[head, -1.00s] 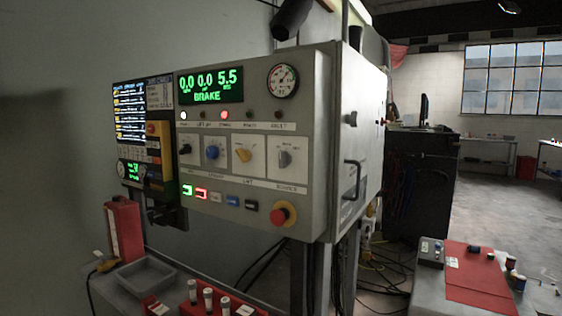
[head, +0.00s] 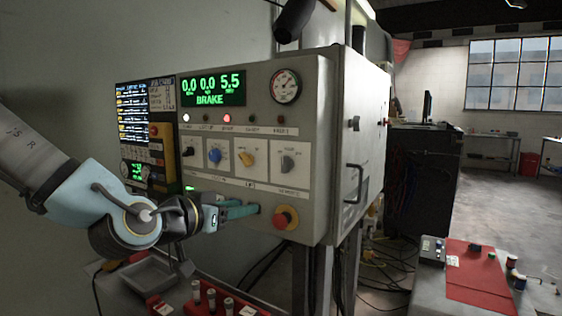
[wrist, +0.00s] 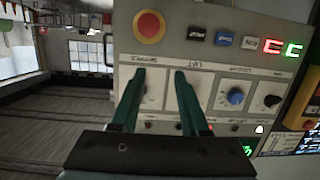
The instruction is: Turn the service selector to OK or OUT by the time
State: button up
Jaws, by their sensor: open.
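The service selector (head: 288,163) is a grey knob on a white plate at the right end of the knob row, in the head view. Its pointer looks nearly upright; the position marks are too small to read. My gripper (head: 250,209) has teal fingers, open and empty, in front of the panel below the knob row. In the wrist view my gripper (wrist: 160,76) shows its fingers apart, with the panel behind them. No contact with the selector is visible.
A red emergency button (head: 285,218) sits just right of my fingertips. Yellow (head: 246,159) and blue (head: 214,155) knobs are left of the selector. The green display (head: 213,90) reads 0.0 0.0 5.5 BRAKE. A door handle (head: 354,183) sticks out on the cabinet's side.

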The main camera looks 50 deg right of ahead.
aim_at(283, 164)
notch_tip(283, 164, up, 7)
jog(key=s+d+h, duration=0.1)
jog(key=s+h, duration=0.1)
jog(key=s, duration=0.1)
jog(key=shift+m, duration=0.3)
jog(key=x, duration=0.5)
jog(key=p+x, duration=0.1)
jog(key=x, duration=0.5)
jog(key=shift+r, duration=0.2)
grip_shut()
